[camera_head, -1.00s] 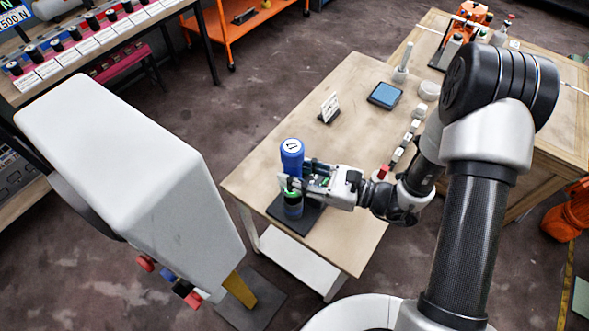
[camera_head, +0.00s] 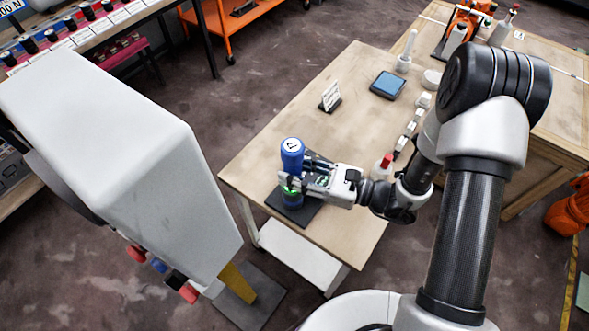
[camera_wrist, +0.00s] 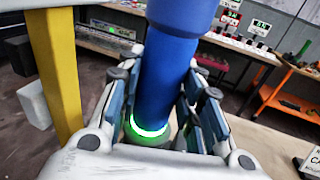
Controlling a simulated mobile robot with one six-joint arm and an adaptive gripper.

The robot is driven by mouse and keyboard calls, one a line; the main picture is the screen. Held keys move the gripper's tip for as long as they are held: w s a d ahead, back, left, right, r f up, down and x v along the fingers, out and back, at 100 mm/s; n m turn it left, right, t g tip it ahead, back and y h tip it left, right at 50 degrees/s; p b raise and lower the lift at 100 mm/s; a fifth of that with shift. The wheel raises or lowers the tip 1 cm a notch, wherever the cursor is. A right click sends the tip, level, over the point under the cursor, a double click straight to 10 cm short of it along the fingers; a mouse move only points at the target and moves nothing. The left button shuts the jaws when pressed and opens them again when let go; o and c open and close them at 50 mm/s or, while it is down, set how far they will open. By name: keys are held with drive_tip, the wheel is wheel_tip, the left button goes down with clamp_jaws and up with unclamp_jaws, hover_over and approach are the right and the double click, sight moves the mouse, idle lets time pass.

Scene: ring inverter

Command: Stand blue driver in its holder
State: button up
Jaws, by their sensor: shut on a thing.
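The blue driver (camera_head: 292,153) is upright, with a white mark on its cap and a glowing green ring, which shows low on its body in the wrist view. My gripper (camera_head: 289,187) is shut on the driver from the right, below its blue top. In the wrist view the blue body (camera_wrist: 166,80) fills the space between my finger pads. A dark square base (camera_head: 300,213) lies on the table directly below the driver; it looks like the holder's plate. The gripper and driver hide where the lower end meets it, so I cannot tell whether they touch.
A white housing (camera_head: 110,150) stands close at the left, with a yellow post (camera_head: 238,283). On the wooden table (camera_head: 255,165) are a small sign (camera_head: 330,97), a blue-topped pad (camera_head: 387,85) and a red-capped bottle (camera_head: 382,166). The table's middle is clear.

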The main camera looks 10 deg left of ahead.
drive_tip(key=shift+f, duration=0.15)
drive_tip(key=o, duration=1.3)
drive_tip(key=shift+f, duration=0.1)
drive_tip(key=s+d, duration=0.2)
drive_tip(key=d, duration=1)
drive_tip(key=s+r+n+g+h, duration=0.6)
drive_tip(key=s+r+n+h, duration=0.3)
drive_tip(key=n, duration=0.3)
drive_tip(key=s+d+r+n+t+h, duration=0.1)
drive_tip(key=d+r+n+t+h, duration=0.1)
drive_tip(key=d+r, duration=0.1)
drive_tip(key=s+d+r+n+t+h, duration=0.1)
drive_tip(key=d+r+n+t+h, duration=0.2)
drive_tip(key=d, duration=0.1)
drive_tip(key=s+d+r+n+t+h, duration=0.1)
drive_tip(key=d+r+n+t+h, duration=0.1)
drive_tip(key=d+r+t+h, duration=0.1)
drive_tip(key=shift+s+d+n, duration=0.3)
drive_tip(key=shift+d, duration=0.35)
